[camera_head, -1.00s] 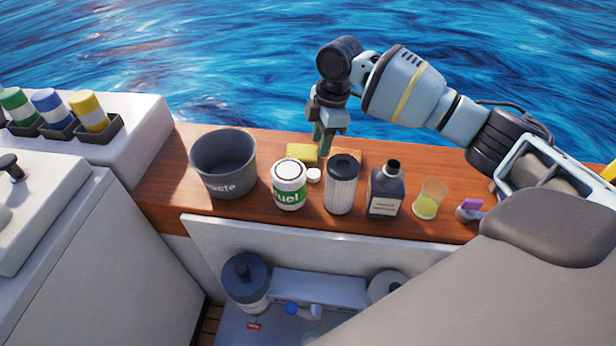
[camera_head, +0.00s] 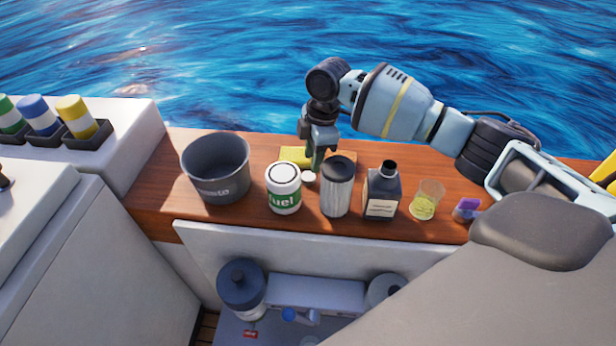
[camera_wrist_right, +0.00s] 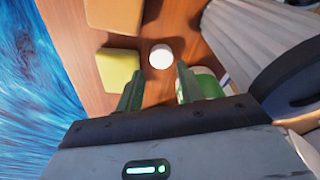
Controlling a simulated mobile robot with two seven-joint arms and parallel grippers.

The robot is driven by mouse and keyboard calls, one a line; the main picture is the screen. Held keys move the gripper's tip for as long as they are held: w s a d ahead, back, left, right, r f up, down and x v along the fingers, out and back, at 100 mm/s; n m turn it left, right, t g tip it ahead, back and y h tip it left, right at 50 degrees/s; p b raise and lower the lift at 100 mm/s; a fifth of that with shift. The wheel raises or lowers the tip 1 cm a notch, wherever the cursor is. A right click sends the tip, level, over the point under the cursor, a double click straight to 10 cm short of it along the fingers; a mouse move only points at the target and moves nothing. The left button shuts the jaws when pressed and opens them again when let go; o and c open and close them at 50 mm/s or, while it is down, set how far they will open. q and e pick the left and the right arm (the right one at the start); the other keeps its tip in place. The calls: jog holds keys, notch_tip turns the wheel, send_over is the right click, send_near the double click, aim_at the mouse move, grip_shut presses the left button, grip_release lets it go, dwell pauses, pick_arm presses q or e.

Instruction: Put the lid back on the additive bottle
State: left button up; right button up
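The additive bottle (camera_head: 382,192) is dark with a pale label and stands upright on the wooden ledge. Its black neck is uncovered. A small white round cap, seemingly its lid (camera_head: 308,178), lies on the wood between the fuel canister and the pleated filter. The lid also shows in the right wrist view (camera_wrist_right: 161,56), just beyond and between the fingertips. My right gripper (camera_head: 317,163) points down close above and behind the lid. Its fingers (camera_wrist_right: 158,82) are apart with nothing between them. My left gripper is in neither view.
The white-green fuel canister (camera_head: 283,190) and pleated filter (camera_head: 336,190) stand close to the lid. A yellow sponge (camera_head: 294,155) lies behind. A grey waste bucket (camera_head: 217,170) is left; a cup with yellowish contents (camera_head: 427,200) is right. An open hatch lies below the ledge's front.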

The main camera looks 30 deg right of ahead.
aim_at(309, 176)
jog(key=shift+a+f, duration=0.25)
jog(key=shift+f, duration=1.05)
jog(key=shift+a+f, duration=0.25)
jog(key=shift+f, duration=1)
jog(key=shift+c, duration=0.2)
jog(key=c, duration=0.6)
